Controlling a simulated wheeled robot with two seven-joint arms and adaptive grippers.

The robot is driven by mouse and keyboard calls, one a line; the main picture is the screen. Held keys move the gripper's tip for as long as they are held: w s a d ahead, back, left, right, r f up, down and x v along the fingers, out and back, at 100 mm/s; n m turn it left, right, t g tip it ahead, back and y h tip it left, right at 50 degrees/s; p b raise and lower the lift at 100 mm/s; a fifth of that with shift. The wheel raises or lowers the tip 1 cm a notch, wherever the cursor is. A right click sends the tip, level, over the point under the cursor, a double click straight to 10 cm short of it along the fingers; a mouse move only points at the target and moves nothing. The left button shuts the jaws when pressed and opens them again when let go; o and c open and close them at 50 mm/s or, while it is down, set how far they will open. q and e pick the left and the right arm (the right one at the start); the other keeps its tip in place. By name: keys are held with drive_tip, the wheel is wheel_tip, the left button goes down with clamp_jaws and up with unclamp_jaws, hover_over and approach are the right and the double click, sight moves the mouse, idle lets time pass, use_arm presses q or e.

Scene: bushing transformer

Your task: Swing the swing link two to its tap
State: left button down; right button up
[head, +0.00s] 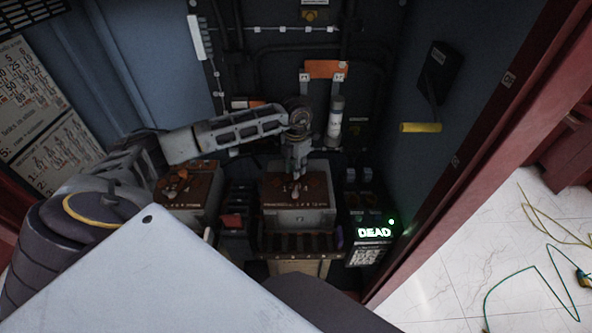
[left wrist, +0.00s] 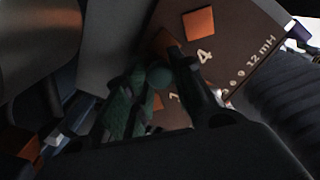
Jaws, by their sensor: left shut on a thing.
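My left gripper (head: 297,174) reaches down over the brown tap plate (head: 318,185) of the middle grey box. It is shut on a small link handle, which I take to be swing link two; the fingers hide most of it. In the left wrist view the fingers (left wrist: 165,85) close around a small rounded knob (left wrist: 159,77) above the brown plate (left wrist: 232,50). An orange square tap (left wrist: 199,24) lies apart from the fingers, near a printed 4. I cannot tell which tap the link touches. My right gripper is out of view.
A similar brown-topped box (head: 190,207) stands to the left. A lit display reading DEAD (head: 374,233) is at the right. A grey cylinder (head: 335,117) stands behind my gripper. Cabinet walls close in on both sides; a yellow handle (head: 421,128) juts from the right wall.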

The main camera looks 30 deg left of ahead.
use_arm(q)
drive_tip(key=shift+w+d+m+b, duration=0.4)
drive_tip(key=shift+d+m+b, duration=0.25)
drive_tip(key=shift+m, duration=0.35)
drive_tip(key=shift+d, duration=0.15)
drive_tip(key=shift+m, duration=0.3)
drive_tip(key=c, duration=1.6)
unclamp_jaws()
drive_tip(key=shift+c, duration=0.2)
drive_tip(key=shift+o, duration=2.3)
drive_tip(key=shift+w+r, duration=0.1)
drive_tip(key=shift+r, duration=0.55)
wheel_tip(320, 180, up, 11)
drive_tip(key=shift+f, duration=0.15)
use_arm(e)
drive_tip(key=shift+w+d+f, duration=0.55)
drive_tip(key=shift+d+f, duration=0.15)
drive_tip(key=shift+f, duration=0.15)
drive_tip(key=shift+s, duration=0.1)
